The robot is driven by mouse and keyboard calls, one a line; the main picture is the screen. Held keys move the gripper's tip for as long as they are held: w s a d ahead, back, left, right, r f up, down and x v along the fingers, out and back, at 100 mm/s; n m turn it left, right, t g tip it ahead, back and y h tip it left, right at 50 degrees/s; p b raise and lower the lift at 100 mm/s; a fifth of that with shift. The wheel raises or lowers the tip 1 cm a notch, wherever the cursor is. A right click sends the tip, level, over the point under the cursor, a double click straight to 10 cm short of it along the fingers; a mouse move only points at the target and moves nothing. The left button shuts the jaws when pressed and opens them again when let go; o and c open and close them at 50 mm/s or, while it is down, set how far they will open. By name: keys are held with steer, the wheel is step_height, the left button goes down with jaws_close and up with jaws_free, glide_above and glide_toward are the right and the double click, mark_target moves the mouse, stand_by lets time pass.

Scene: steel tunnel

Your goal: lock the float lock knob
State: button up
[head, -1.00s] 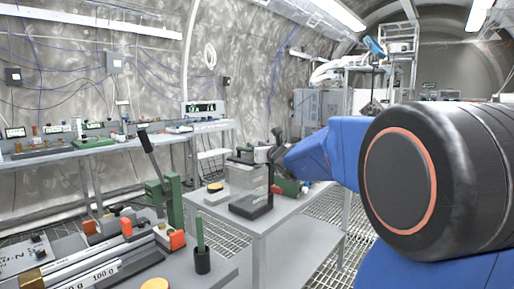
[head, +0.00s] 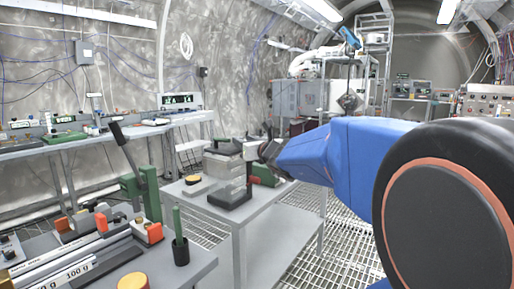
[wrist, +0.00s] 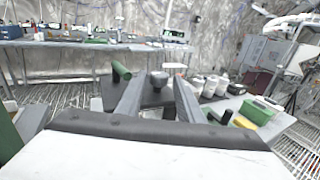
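A dark round knob (wrist: 158,78) on a short stem stands ahead of my gripper (wrist: 158,92) in the wrist view, seen between the two fingers. I cannot tell for certain that it is the float lock knob. The fingers are apart, with nothing visibly held. The knob is on or beside a dark flat body (wrist: 150,97). Contact there cannot be told, and the knob is not clearly visible.
The device stands on a small grey table (head: 262,205). A lever press (head: 137,180) stands left. Grating floor is open at right.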

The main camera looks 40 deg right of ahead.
steer(key=s+a, duration=0.1)
steer(key=s, duration=0.8)
